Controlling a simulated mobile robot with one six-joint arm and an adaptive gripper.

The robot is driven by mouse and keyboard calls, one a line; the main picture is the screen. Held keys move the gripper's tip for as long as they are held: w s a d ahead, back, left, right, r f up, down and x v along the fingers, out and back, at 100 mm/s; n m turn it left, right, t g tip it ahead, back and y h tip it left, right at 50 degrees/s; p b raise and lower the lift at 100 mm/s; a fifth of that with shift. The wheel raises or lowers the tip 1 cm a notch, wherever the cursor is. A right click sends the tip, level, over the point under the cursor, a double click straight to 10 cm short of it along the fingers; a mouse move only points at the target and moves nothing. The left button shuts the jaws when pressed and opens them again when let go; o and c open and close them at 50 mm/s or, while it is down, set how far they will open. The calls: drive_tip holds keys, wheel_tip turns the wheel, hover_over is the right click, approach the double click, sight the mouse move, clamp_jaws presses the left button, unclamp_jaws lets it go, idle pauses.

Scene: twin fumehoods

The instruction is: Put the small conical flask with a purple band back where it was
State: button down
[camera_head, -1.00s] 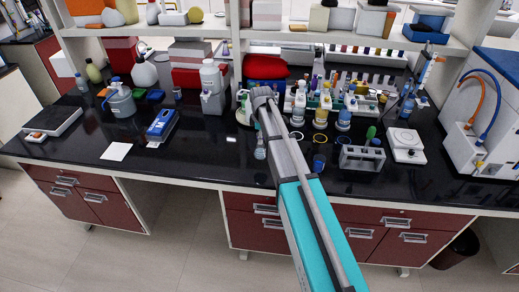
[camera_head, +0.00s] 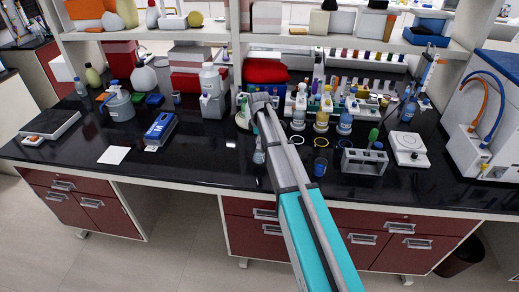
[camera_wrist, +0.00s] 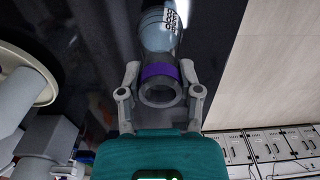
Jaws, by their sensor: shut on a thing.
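The small conical flask (camera_wrist: 163,32) with a purple band (camera_wrist: 160,71) fills the top middle of the wrist view. Its neck and open mouth point toward the camera, and a printed label shows on its body. My gripper (camera_wrist: 160,76) is shut on the neck at the purple band, with one finger on each side. In the head view the flask (camera_head: 259,156) shows as a pale shape beside my arm, over the front part of the black bench. My arm hides the gripper there. I cannot tell whether the flask's base touches the bench.
A grey rack (camera_head: 363,160) and a blue-rimmed cup (camera_head: 320,167) stand to the right. Coloured rings lie behind, near several bottles (camera_head: 322,118). A white device (camera_head: 408,148) stands farther right. The bench (camera_head: 205,155) is clear to the left, up to a white paper (camera_head: 113,155).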

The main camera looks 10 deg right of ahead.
drive_tip(key=shift+f+b, duration=1.35)
drive_tip(key=shift+f, duration=0.25)
drive_tip(key=shift+f, duration=0.15)
drive_tip(key=shift+c, duration=1.4)
unclamp_jaws()
wheel_tip(320, 180, up, 12)
drive_tip(key=p, duration=1.2)
drive_tip(key=shift+r, duration=0.2)
drive_tip(key=shift+w, duration=0.1)
